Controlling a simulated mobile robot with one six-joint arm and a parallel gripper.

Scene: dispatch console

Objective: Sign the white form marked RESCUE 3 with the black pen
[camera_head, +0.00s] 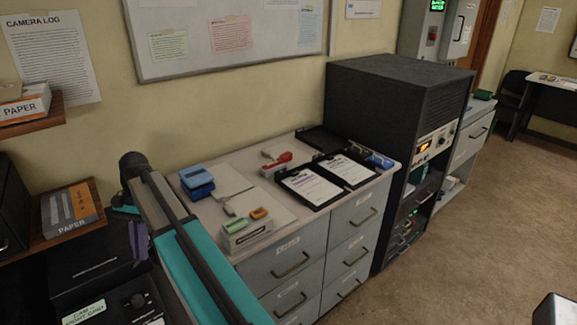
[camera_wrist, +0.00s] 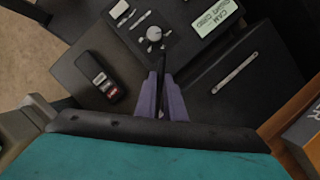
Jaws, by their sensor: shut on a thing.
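My gripper (camera_head: 138,243) is at the lower left in the head view, over black equipment and left of the drawer cabinet. In the wrist view its two purple fingers (camera_wrist: 162,88) are shut on a thin dark thing, seemingly the black pen (camera_wrist: 163,74), mostly hidden between them. Two white forms on black clipboards lie side by side on the cabinet top: a left form (camera_head: 312,186) and a right form (camera_head: 347,170). Their print is too small to read, so I cannot tell which is marked RESCUE 3. My gripper is well away from both.
The cabinet top (camera_head: 213,214) also holds blue boxes (camera_head: 196,181), a red-and-white stapler-like item (camera_head: 276,161) and a small box with an orange item (camera_head: 246,231). A tall black rack (camera_head: 390,115) stands right of it. A dark handset (camera_wrist: 103,77) lies below my gripper.

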